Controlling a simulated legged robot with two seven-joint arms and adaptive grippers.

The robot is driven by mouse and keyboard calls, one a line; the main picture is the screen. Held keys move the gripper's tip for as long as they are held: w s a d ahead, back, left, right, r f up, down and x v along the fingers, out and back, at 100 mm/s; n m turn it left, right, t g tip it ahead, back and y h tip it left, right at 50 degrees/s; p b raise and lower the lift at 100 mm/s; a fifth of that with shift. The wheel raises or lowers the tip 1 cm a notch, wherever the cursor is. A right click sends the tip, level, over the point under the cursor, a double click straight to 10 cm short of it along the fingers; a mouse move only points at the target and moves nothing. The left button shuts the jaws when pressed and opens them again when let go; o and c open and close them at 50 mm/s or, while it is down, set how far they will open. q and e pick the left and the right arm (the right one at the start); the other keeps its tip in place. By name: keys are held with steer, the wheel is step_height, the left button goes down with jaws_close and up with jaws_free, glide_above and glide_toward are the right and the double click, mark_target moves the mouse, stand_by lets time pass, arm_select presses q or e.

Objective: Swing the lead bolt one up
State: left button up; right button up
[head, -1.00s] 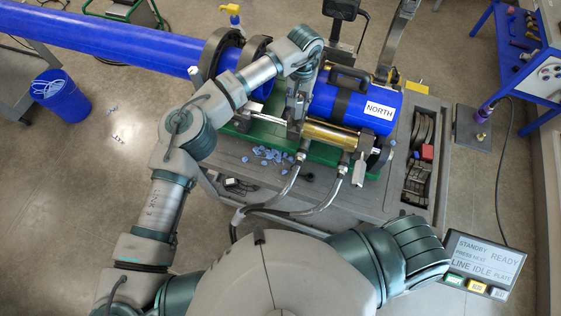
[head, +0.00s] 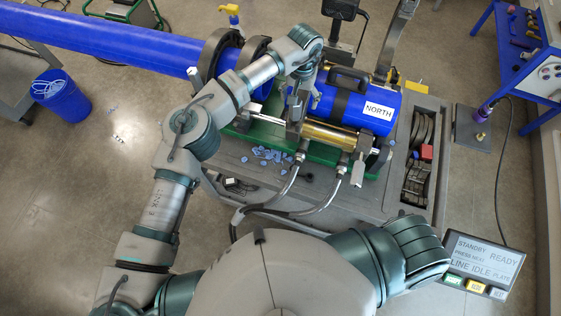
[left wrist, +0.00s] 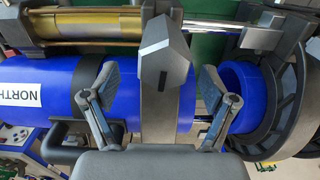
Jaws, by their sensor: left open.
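My left gripper (head: 302,92) reaches down over the clamp in the middle of the cart in the head view. In the left wrist view its two fingers (left wrist: 160,98) are spread apart and empty. A grey clamp band (left wrist: 158,112) around the blue pipe (left wrist: 118,88) lies between and beyond them. A dark pointed block (left wrist: 165,58) stands in front of that band; I cannot tell whether it is the lead bolt. The bolt itself is not clearly made out, and my wrist hides part of the clamp in the head view. My right gripper is not seen.
A blue pipe section marked NORTH (head: 368,106) with a black handle lies right of my gripper. A brass cylinder (head: 325,137) and hoses (head: 290,182) are in front. A long blue pipe (head: 110,42) enters from the left through dark clamp rings (head: 214,52). Blue shavings (head: 272,155) lie nearby.

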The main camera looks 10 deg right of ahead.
arm_select(q)
steer(key=shift+a, duration=0.1)
steer(key=shift+r, duration=0.15)
step_height(320, 180, up, 9)
steer(key=p, duration=0.6)
steer(key=shift+p, duration=0.3)
stand_by(0.4)
